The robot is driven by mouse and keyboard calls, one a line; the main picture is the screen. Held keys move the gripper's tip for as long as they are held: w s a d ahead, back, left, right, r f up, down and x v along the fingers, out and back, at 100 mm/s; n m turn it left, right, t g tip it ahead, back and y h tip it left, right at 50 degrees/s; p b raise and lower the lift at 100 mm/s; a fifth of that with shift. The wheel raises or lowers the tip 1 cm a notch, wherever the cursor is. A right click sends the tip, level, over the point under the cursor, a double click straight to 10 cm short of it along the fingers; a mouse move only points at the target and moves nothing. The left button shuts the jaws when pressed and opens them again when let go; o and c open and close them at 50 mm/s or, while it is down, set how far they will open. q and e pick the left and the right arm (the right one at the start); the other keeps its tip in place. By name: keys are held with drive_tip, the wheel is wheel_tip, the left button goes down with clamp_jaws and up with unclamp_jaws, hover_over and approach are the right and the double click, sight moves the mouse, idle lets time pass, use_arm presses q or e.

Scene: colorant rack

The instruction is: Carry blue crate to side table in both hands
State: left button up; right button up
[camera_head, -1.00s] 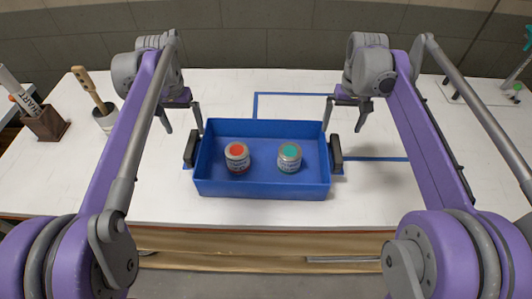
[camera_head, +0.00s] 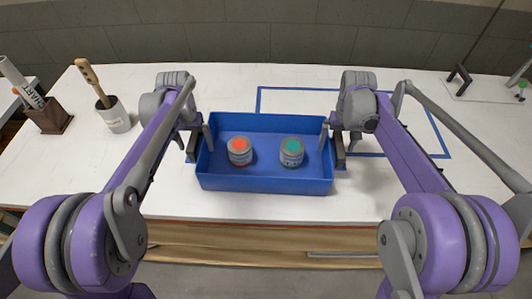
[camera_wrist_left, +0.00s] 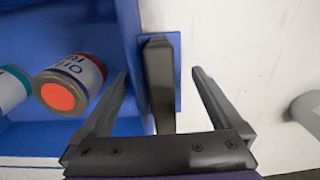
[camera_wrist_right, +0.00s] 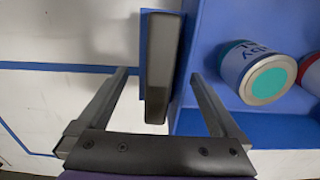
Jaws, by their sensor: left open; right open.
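The blue crate (camera_head: 264,183) stands on the white table and holds two cans, one with a red top (camera_head: 240,151) and one with a teal top (camera_head: 291,152). A black handle sticks out at each side. My left gripper (camera_head: 198,138) is open at the crate's left side; in the left wrist view its fingers (camera_wrist_left: 160,90) stand either side of the left handle (camera_wrist_left: 160,85). My right gripper (camera_head: 337,138) is open at the right side; in the right wrist view its fingers (camera_wrist_right: 160,85) stand either side of the right handle (camera_wrist_right: 160,65). The side table cannot be made out for certain.
A grey cup with a wooden-handled tool (camera_head: 115,117) and a brown holder with a rolled chart (camera_head: 49,118) stand at the table's left. Blue tape (camera_head: 290,89) outlines an area behind and right of the crate. A rack stand (camera_head: 480,87) is at the far right.

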use_arm(q)
drive_tip(key=shift+f, duration=0.15)
use_arm(e)
drive_tip(key=shift+f, duration=0.15)
use_arm(q)
clamp_jaws()
use_arm(e)
clamp_jaws()
